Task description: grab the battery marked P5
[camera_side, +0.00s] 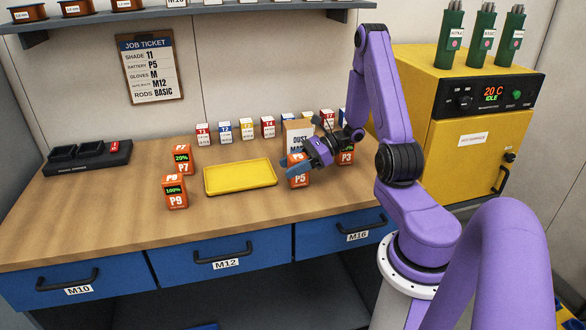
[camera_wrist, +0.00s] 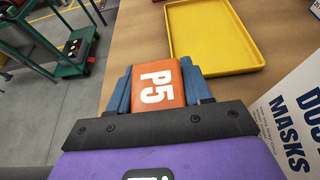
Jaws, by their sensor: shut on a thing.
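The orange battery marked P5 (camera_side: 299,178) stands on the wooden bench, to the right of the yellow tray (camera_side: 206,189). In the wrist view the P5 battery (camera_wrist: 157,84) sits between the two blue fingers of my gripper (camera_wrist: 158,88). My gripper (camera_side: 301,166) is shut on it from above. In the side view the fingers and wrist hide part of the battery's top. I cannot tell for sure whether its base touches the bench.
Batteries P7 (camera_side: 184,160) and P9 (camera_side: 175,192) stand left of the tray. Battery P3 (camera_side: 346,154) and a dust masks box (camera_side: 297,134) are close to my gripper. Several small marked boxes (camera_side: 246,130) line the back. The bench front is clear.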

